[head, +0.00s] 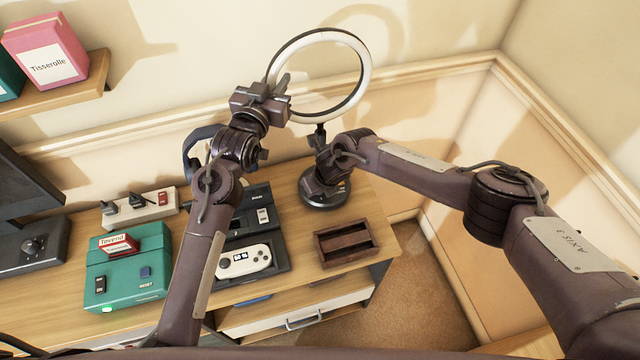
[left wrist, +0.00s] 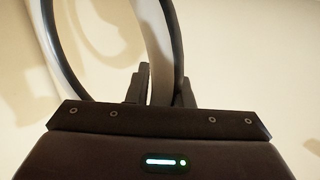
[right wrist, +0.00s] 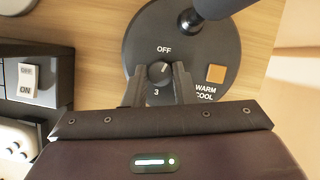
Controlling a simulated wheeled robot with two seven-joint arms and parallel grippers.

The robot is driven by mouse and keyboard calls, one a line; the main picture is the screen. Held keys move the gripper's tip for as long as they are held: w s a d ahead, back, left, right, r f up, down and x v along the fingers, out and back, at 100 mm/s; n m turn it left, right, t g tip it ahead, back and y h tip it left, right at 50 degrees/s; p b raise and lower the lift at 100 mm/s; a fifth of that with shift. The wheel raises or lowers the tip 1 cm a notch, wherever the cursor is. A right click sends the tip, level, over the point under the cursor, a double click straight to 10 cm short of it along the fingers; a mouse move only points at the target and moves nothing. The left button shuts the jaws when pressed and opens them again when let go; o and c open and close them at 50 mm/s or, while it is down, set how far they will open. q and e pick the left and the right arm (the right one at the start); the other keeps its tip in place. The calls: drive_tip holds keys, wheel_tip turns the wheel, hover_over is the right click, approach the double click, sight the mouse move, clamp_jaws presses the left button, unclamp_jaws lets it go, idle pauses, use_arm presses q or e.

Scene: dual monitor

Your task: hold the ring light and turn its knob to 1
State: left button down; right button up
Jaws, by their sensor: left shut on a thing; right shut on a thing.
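The ring light (head: 364,75) stands upright on the desk, its round dark base (head: 335,197) near the right end. My left gripper (head: 281,88) is shut on the left side of the ring. In the left wrist view the ring's band (left wrist: 158,40) passes between the fingers (left wrist: 161,92). In the right wrist view my right gripper (right wrist: 158,84) is shut on the small dark knob (right wrist: 159,71) on the base, one finger on each side. The knob's white mark points up and right, near OFF. The label 3 shows below; a 1 is not visible. In the head view my right arm hides the knob.
An orange button (right wrist: 216,73) sits on the base right of the knob. A wooden tray (head: 345,243), a console with a white controller (head: 244,261), a green box (head: 127,270) and a switch strip (head: 140,208) stand on the desk. The wall is close behind.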

drive_tip(key=m, duration=0.2)
drive_tip(key=m+h, duration=0.1)
drive_tip(key=m, duration=0.1)
drive_tip(key=shift+a+t+h, duration=0.15)
drive_tip(key=shift+t+h, duration=0.15)
drive_tip(key=shift+m+h, duration=0.7)
drive_tip(key=shift+m, duration=1.2)
drive_tip(key=o, duration=1)
drive_tip(key=shift+a, duration=0.1)
drive_tip(key=v, duration=1.2)
drive_tip(key=shift+w, duration=0.15)
